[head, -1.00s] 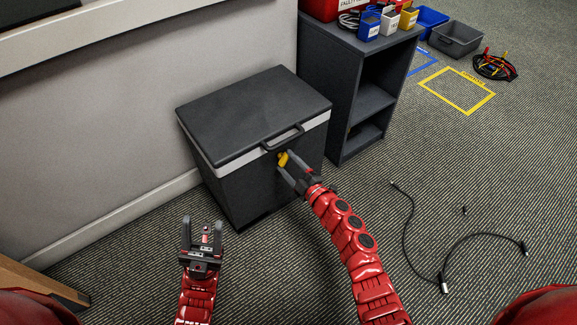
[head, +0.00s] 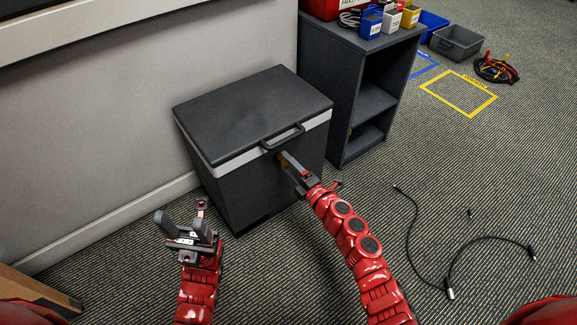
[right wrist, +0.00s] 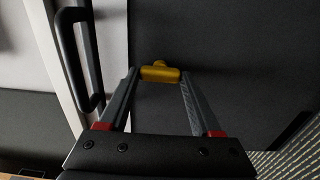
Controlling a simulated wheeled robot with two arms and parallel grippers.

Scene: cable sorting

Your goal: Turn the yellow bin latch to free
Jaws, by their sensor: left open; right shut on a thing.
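The dark bin (head: 248,200) stands against the wall with its black lid (head: 250,112) down and a black handle (head: 284,138) at the front. The yellow latch (head: 282,161) is on its front below the light rim, mostly hidden by my right gripper (head: 285,159). In the right wrist view, the latch (right wrist: 160,73) lies crosswise between the two fingertips of the right gripper (right wrist: 158,78), which is shut on it. My left gripper (head: 182,222) is open and empty, in front of the bin at the lower left.
A dark shelf unit (head: 344,110) stands close to the bin's right, with small coloured bins on top. A black cable (head: 447,262) lies on the carpet at right. A yellow floor outline (head: 458,92) and a grey bin (head: 456,42) are further back.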

